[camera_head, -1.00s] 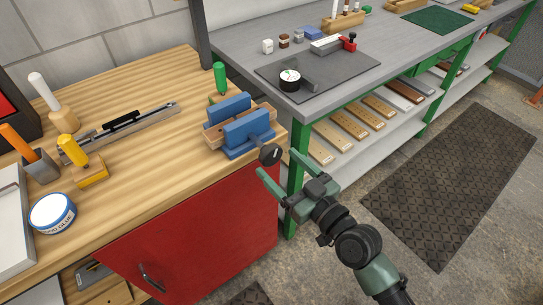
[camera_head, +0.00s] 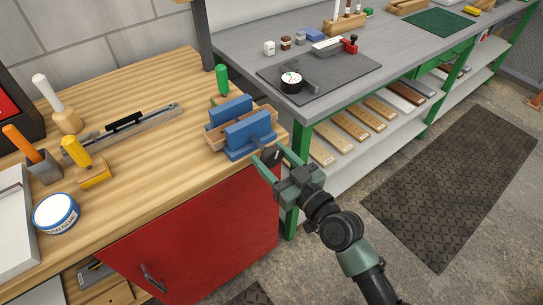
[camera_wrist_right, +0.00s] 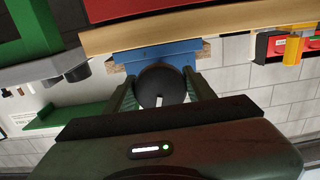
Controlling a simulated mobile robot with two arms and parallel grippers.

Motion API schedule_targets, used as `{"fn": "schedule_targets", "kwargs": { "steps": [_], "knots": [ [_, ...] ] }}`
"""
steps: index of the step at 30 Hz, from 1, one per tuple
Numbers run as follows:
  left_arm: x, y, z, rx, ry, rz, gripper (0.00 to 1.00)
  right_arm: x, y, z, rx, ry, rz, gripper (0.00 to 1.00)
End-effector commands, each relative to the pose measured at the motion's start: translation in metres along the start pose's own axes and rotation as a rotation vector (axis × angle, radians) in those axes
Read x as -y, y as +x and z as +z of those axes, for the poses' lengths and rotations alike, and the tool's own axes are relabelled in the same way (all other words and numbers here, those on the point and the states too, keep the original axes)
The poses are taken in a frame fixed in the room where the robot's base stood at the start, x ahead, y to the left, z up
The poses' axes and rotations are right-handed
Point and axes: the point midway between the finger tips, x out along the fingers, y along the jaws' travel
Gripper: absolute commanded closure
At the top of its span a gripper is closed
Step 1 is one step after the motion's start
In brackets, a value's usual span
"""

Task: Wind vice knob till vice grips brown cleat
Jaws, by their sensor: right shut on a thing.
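The blue vice (camera_head: 248,131) stands at the right front corner of the wooden bench. The brown cleat (camera_head: 214,139) sits between its two blue jaws, with its ends sticking out at both sides. From these views I cannot tell whether both jaws press on it. The black round vice knob (camera_head: 271,154) faces off the bench's front edge. My right gripper (camera_head: 268,157) is shut on the knob, one finger on each side. In the right wrist view the knob (camera_wrist_right: 160,86) lies between the fingers, with the vice (camera_wrist_right: 152,56) behind it. My left gripper is not in view.
A green-handled tool (camera_head: 222,79) stands close behind the vice. The red cabinet front (camera_head: 215,225) is below the bench edge. The grey bench (camera_head: 240,43) with green legs stands to the right, its lower shelf holding several wooden pieces.

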Motion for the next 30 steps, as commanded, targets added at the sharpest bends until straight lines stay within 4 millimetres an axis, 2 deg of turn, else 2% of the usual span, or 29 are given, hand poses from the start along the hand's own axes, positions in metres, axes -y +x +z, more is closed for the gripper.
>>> {"fn": "schedule_targets", "kwargs": {
  "steps": [11,30],
  "knots": [
    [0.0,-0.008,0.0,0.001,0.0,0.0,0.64,0.0,0.0,-0.001,0.001,0.148,0.0,0.86],
    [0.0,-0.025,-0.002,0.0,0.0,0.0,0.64,0.002,0.0,-0.001,0.0,0.66,0.001,0.86]
  ]
}}
